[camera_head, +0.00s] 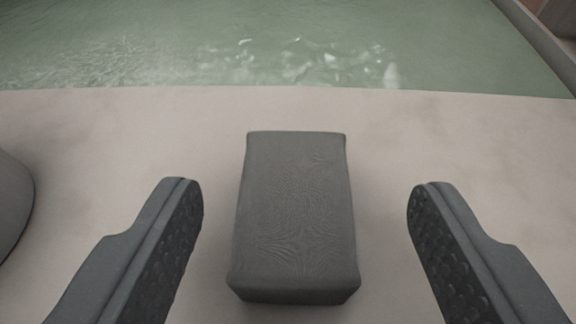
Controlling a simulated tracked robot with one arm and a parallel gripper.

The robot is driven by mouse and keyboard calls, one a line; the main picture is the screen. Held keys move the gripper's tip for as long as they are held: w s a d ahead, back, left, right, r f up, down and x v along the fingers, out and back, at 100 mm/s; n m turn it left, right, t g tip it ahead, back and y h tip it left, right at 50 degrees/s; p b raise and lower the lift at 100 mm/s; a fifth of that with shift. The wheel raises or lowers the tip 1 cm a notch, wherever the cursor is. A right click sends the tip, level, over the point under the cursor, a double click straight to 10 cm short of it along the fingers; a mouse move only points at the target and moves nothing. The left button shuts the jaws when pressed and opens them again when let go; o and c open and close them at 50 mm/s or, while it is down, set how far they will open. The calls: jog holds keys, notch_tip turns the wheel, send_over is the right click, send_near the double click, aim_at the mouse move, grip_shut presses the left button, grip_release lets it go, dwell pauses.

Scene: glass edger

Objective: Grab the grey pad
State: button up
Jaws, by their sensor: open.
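The grey pad (295,215) is a dark grey block with a fine wavy texture. It lies flat on a pale beige surface in the middle of the view, its long side running away from me. My gripper (305,190) is open, with one dark finger to the left of the pad and one to the right. A gap of bare surface shows between each finger and the pad, and neither finger touches it. The lower parts of the fingers run out of the bottom of the view.
The pale surface (450,135) is clear around the pad. Beyond its far edge lies a greenish, glossy area (200,45) with white, foamy-looking patches. A dark rounded object (12,205) is cut off at the left edge. A grey rail (545,45) runs along the top right corner.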

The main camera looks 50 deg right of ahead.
aim_at(295, 196)
jog(key=shift+b+x, duration=0.35)
jog(key=shift+x, duration=1.35)
jog(key=shift+w+a, duration=0.15)
jog(key=c, duration=1.1)
jog(key=shift+o, duration=0.2)
jog(key=shift+r, duration=0.15)
